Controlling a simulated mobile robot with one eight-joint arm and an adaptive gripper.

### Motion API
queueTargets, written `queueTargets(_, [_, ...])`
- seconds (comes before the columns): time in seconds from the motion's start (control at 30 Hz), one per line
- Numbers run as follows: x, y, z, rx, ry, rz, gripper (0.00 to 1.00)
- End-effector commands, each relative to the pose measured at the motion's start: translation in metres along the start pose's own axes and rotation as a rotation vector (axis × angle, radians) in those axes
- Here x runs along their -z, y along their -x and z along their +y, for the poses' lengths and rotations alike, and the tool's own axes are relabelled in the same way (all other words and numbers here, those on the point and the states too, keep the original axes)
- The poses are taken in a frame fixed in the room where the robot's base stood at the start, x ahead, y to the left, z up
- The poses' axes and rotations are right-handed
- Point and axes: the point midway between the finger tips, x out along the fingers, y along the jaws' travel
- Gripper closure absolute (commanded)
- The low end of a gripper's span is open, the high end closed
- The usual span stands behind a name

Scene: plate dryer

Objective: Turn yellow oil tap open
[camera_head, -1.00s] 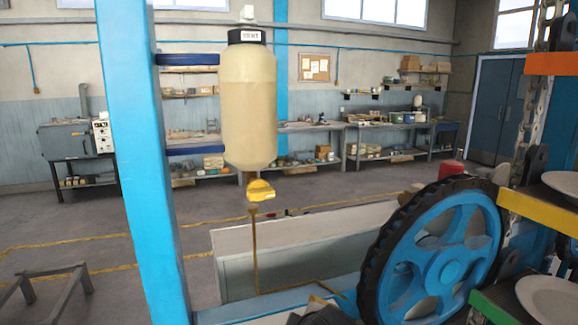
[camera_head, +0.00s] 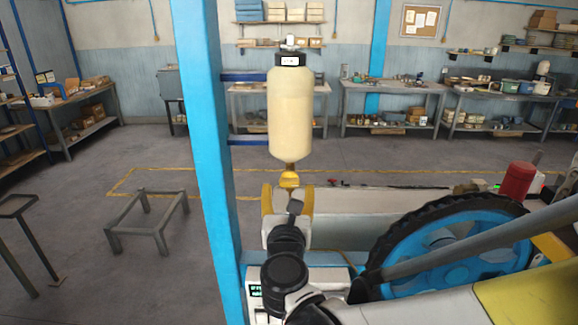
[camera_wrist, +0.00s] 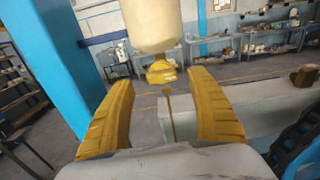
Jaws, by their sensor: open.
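The yellow oil tap (camera_head: 289,180) sits under the cream oil bottle (camera_head: 296,112), which is held by brackets on a blue post. In the wrist view the tap (camera_wrist: 161,72) shows between and beyond the fingers, with a thin pipe below it. My gripper (camera_head: 287,195) has yellow fingers and is open, just below and in front of the tap in the head view. In the wrist view my gripper (camera_wrist: 162,100) has its two fingers spread wide with nothing between them. The lower part of the tap is hidden by my gripper in the head view.
The blue post (camera_head: 207,150) stands close left of the bottle. A large blue wheel with a black chain (camera_head: 455,240) is to the right. A grey low stand (camera_head: 147,220) is on the floor at left. Workbenches line the back wall.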

Motion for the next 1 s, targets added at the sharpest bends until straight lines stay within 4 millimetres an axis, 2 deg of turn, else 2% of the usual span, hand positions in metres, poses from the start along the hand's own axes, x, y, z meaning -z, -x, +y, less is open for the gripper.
queueTargets(0.1, [0.0,-0.022,-0.001,0.003,-0.001,0.0,0.33])
queueTargets(0.23, [-0.001,-0.039,-0.001,0.002,-0.002,0.001,0.33])
queueTargets(0.4, [0.0,-0.047,0.0,0.001,-0.002,0.001,0.33])
queueTargets(0.63, [0.0,-0.047,0.0,0.001,-0.003,0.001,0.33])
queueTargets(0.67, [0.0,-0.047,0.0,0.001,-0.003,0.001,0.41])
queueTargets(0.8, [0.0,-0.047,0.0,0.001,-0.003,0.001,0.84])
queueTargets(0.83, [0.0,-0.047,0.0,0.001,-0.003,0.001,0.87])
queueTargets(1.0, [0.0,-0.047,0.0,0.001,-0.003,0.001,0.87])
